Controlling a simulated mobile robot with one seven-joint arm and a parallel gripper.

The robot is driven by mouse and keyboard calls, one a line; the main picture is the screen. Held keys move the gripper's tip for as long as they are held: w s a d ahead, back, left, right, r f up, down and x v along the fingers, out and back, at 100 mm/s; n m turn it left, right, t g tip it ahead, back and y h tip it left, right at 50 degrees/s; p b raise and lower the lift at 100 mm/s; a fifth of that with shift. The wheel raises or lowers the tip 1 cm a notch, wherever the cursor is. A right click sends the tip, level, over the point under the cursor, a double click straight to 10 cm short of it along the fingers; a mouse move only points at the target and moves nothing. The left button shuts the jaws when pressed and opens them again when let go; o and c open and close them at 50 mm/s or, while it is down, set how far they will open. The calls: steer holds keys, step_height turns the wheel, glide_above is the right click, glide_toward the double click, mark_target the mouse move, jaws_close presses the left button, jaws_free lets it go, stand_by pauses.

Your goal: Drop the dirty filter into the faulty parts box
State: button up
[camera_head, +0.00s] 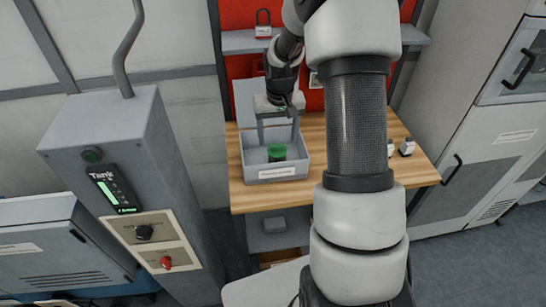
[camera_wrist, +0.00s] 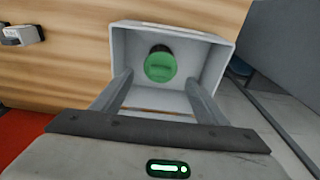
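The faulty parts box is a grey open-topped box (camera_head: 247,164) on the wooden bench, with a white label on its front that is too small to read. A green cylinder with a dark part, which looks like the filter (camera_head: 277,153), is inside the box. It also shows in the wrist view (camera_wrist: 160,66), against the box floor. My gripper (camera_head: 278,141) points down over the box. Its two fingers are spread apart, with nothing held between them. In the wrist view the box rim (camera_wrist: 172,29) surrounds the filter, and the filter appears beyond the fingertips.
The wooden bench (camera_head: 400,180) has small white-and-dark items (camera_head: 407,147) at its right. A grey shelf (camera_head: 240,41) with a padlock (camera_head: 263,24) is on the red wall behind. A tank control cabinet (camera_head: 120,150) stands left, and grey cabinets (camera_head: 470,150) right.

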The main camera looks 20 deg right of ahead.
steer(key=shift+r, duration=0.1)
step_height(320, 180, up, 17)
steer(key=s, duration=0.2)
steer(key=shift+a, duration=0.2)
stand_by(0.4)
steer(key=s+a+r+n+t, duration=0.1)
steer(key=s+a+r, duration=0.2)
steer(key=s+r, duration=0.15)
steer(key=s+a+r+t, duration=0.1)
steer(key=s+a+r, duration=0.2)
steer(key=s, duration=0.3)
steer(key=s+a+f+n+t, duration=0.1)
steer(key=s+a, duration=0.3)
steer(key=s, duration=0.9)
steer(key=shift+s+a+f+t, duration=0.15)
steer(key=shift+t, duration=0.45)
